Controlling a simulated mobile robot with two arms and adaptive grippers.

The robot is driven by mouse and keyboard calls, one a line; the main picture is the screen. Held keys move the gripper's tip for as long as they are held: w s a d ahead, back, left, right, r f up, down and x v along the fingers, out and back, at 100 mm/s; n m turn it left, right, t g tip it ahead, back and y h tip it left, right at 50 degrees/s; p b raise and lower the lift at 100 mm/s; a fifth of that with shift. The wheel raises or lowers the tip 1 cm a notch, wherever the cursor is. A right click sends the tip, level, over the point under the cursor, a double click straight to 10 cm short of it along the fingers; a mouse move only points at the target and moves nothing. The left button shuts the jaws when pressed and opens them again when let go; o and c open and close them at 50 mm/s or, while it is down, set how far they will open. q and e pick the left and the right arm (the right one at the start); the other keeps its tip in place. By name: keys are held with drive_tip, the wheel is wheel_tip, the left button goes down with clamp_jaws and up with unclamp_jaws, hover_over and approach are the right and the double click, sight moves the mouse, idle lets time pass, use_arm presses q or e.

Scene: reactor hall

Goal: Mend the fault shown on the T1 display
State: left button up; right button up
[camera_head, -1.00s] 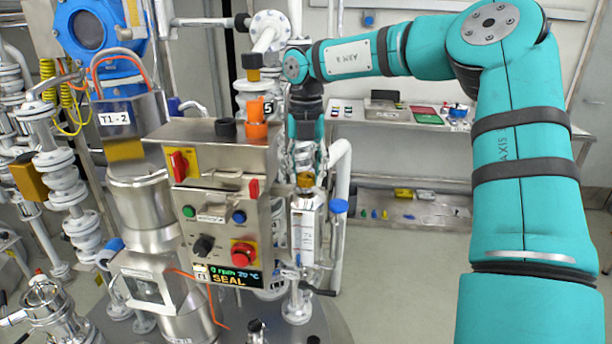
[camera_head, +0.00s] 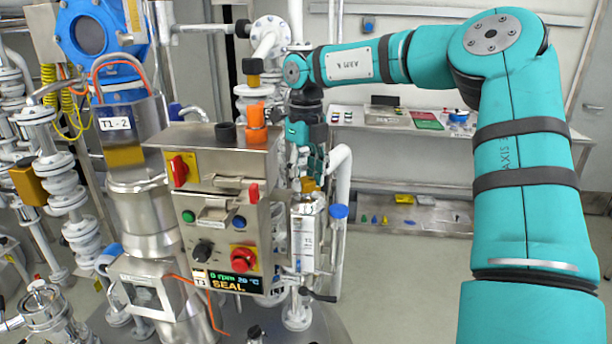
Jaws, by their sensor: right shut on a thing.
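The T1 display (camera_head: 228,282) on the front of the steel control box (camera_head: 216,143) reads "0 rpm 20 °C" and "SEAL". My right gripper (camera_head: 307,176) points down just right of the box. It is shut on a small amber-brown cap-like piece (camera_head: 308,186) at the top of a narrow white-faced vessel (camera_head: 303,238). The fingers hide part of this piece, and I cannot tell whether it is seated or loose. My left gripper is not in view.
The box carries a red switch (camera_head: 180,168), a red stop button (camera_head: 243,258) and a black knob (camera_head: 203,250). An orange cup-like piece (camera_head: 256,135) stands on top. A blue-capped pipe (camera_head: 338,212) is close right. A bench (camera_head: 350,120) stands behind.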

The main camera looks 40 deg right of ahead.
sight(306, 179)
drive_tip(key=shift+r, duration=0.15)
idle(0.3)
drive_tip(key=o, duration=1.1)
drive_tip(key=shift+o, duration=0.2)
wheel_tip(306, 179, up, 12)
